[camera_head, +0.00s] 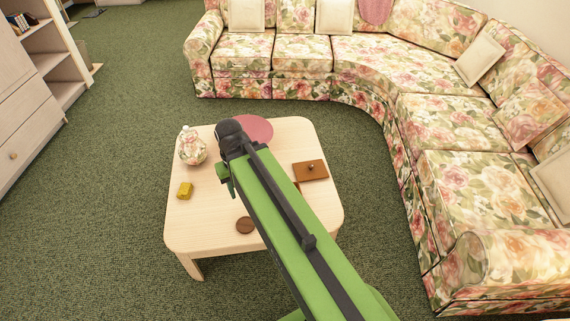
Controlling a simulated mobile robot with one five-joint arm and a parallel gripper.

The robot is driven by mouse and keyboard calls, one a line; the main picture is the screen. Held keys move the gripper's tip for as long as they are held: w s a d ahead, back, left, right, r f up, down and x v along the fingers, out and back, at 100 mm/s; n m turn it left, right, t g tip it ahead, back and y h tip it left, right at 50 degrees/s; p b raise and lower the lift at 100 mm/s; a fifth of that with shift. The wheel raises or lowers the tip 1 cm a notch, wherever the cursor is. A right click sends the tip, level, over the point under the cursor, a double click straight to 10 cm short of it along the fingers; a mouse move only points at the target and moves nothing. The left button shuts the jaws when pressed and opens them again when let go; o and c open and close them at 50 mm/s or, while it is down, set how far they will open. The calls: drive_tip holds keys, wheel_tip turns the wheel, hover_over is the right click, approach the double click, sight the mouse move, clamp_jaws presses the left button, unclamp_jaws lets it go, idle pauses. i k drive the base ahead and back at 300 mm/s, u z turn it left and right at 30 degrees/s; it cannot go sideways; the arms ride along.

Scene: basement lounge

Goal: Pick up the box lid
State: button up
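The box lid (310,170) looks like a flat brown rectangular piece with a small knob on top. It lies on the right part of the pale wooden table (205,232). My green arm reaches over the table from the lower right, and its dark end is left of the lid. My gripper (226,178) is mostly hidden under the arm's end, apart from the lid. I cannot see its fingertips. The arm hides a strip of the table close to the lid's left side.
A floral vase (191,147), a yellow block (185,190), a round brown disc (245,225) and a pink round mat (257,129) are on the table. A floral sofa (420,120) curves around the back and right. A shelf unit (45,55) stands at left. Green carpet (90,230) is clear at left.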

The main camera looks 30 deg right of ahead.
sight(305, 171)
drive_tip(key=u, duration=0.15)
drive_tip(key=i, duration=1.6)
drive_tip(key=z, duration=0.6)
